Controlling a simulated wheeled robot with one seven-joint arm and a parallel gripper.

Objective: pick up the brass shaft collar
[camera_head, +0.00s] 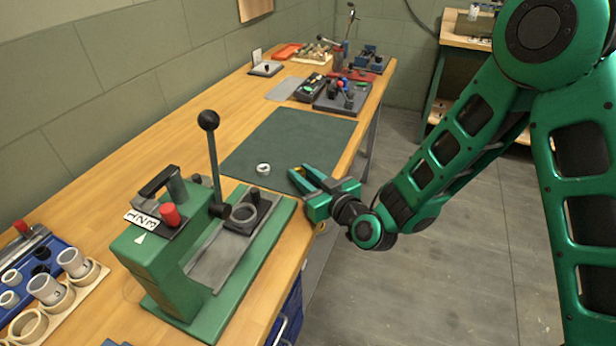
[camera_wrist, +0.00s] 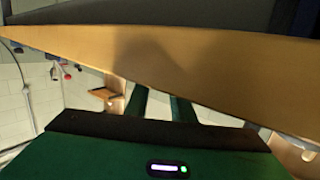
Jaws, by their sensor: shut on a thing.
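My gripper (camera_head: 298,171) is low over the near right edge of the dark green mat (camera_head: 290,140), its fingers pointing left over the bench. The fingers are a little apart and shut on a small yellow-gold thing (camera_head: 300,179), which looks like the brass shaft collar. Its shape is mostly hidden by the fingers. In the wrist view the two fingers (camera_wrist: 162,106) show only in part, and the collar cannot be seen there.
A pale silvery ring (camera_head: 263,169) lies on the mat left of my gripper. A green press (camera_head: 190,270) with an upright black-knobbed lever stands at the near side. A rack of grey rings (camera_head: 60,300) is at the lower left. Tools (camera_head: 342,95) stand at the far end.

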